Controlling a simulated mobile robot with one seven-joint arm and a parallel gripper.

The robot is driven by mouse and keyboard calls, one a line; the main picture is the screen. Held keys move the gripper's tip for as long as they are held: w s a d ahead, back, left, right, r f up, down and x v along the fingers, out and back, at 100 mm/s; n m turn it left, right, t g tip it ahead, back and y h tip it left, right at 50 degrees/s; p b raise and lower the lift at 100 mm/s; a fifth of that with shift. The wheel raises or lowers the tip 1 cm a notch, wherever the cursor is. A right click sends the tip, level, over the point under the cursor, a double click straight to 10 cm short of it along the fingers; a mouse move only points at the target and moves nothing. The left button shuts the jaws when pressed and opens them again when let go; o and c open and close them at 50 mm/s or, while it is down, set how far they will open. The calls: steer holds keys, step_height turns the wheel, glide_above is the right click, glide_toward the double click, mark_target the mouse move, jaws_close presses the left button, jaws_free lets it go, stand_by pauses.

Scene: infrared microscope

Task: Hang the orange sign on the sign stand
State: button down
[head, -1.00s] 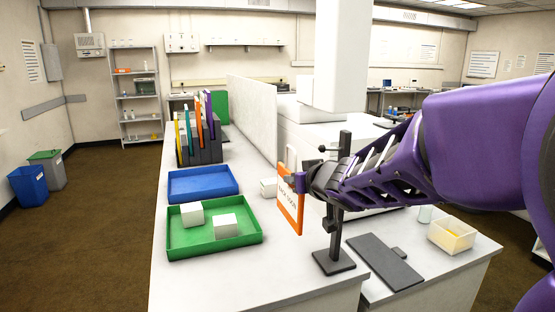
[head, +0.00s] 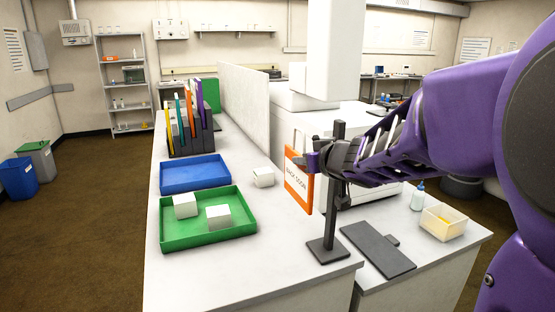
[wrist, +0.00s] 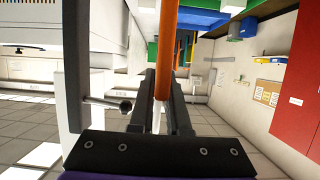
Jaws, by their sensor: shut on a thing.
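The orange sign (head: 290,200) with a white "BACK SOON" face hangs upright from my gripper (head: 313,162), above the white counter. In the wrist view the sign (wrist: 168,50) is an orange strip seen edge-on between the fingers (wrist: 162,100). The dark sign stand (head: 327,250) stands on the counter with a flat base and upright post, just right of the sign in the head view. My wrist hides part of the post. In the wrist view a peg with a rounded end (wrist: 122,106) sticks out left of the fingers, apart from the sign.
A green tray (head: 180,246) with two white boxes, a blue tray (head: 195,176) and a file rack (head: 190,145) are on the left. Another white box (head: 263,177) lies behind the sign. A dark flat plate (head: 377,250) and a yellowish tub (head: 443,223) are on the right.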

steer(key=w+d+f, duration=0.2)
steer(key=d, duration=0.4)
steer(key=shift+d, duration=0.25)
stand_by(0.6)
stand_by(0.5)
steer(key=c, duration=0.8)
jaws_free()
